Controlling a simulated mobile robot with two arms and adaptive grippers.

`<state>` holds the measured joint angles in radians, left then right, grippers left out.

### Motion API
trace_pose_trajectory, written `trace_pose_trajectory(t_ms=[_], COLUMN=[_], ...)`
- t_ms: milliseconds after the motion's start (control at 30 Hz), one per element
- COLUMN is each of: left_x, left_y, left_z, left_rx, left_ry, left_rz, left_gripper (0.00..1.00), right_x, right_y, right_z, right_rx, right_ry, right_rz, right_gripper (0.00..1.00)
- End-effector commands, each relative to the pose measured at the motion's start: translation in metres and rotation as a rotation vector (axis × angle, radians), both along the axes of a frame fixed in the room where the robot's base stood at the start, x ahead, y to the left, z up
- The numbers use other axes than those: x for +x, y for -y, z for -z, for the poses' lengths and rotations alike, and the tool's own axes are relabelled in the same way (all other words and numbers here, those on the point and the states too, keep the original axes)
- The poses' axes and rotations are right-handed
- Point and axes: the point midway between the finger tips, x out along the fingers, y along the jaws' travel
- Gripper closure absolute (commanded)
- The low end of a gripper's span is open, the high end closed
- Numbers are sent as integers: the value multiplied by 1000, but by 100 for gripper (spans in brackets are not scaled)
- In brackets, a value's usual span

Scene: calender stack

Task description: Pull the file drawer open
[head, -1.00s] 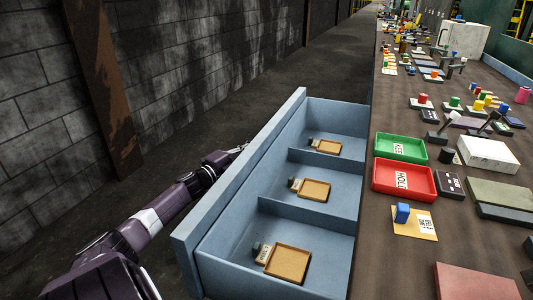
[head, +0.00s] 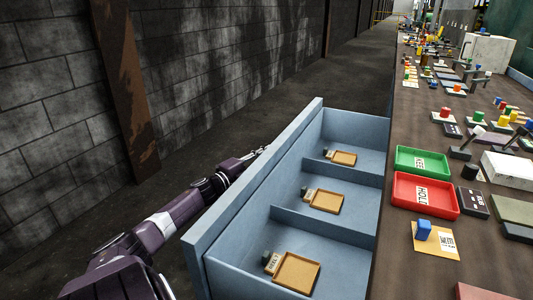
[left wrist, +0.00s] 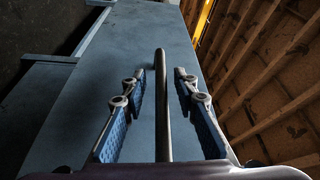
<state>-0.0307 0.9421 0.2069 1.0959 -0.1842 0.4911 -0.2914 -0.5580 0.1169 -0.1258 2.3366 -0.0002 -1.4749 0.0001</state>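The blue-grey file drawer (head: 245,195) stands pulled out from the bench side in the head view, with three compartments showing. Each compartment holds a small tan tray (head: 297,272) and a small tagged block. My left gripper (head: 262,150) is at the outer side of the drawer front, its tips partly hard to see there. In the left wrist view, a dark bar handle (left wrist: 162,100) runs between the two blue-padded fingers of my left gripper (left wrist: 158,75). Gaps show on both sides of the bar, so the fingers are open around it. My right gripper is out of view.
The bench top (head: 395,240) to the right holds a green tray (head: 423,161), a red tray (head: 425,195), a yellow card (head: 433,240) with a blue block, and many small objects. A block wall (head: 220,60) is on the left. Dark floor lies between wall and drawer.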

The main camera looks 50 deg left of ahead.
Motion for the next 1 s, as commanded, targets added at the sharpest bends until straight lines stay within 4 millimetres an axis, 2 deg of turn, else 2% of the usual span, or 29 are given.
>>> trace_pose_trajectory(t_ms=[267, 1000], left_x=[-12, -108], left_y=[1, 7], left_z=[2, 9], left_rx=[-1, -1], left_ry=[-1, -2], left_rz=[0, -2], left_gripper=[73, 73], right_x=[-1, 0], right_y=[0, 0], right_z=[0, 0], right_rx=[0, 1], right_ry=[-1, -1], right_rz=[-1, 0], right_gripper=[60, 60])
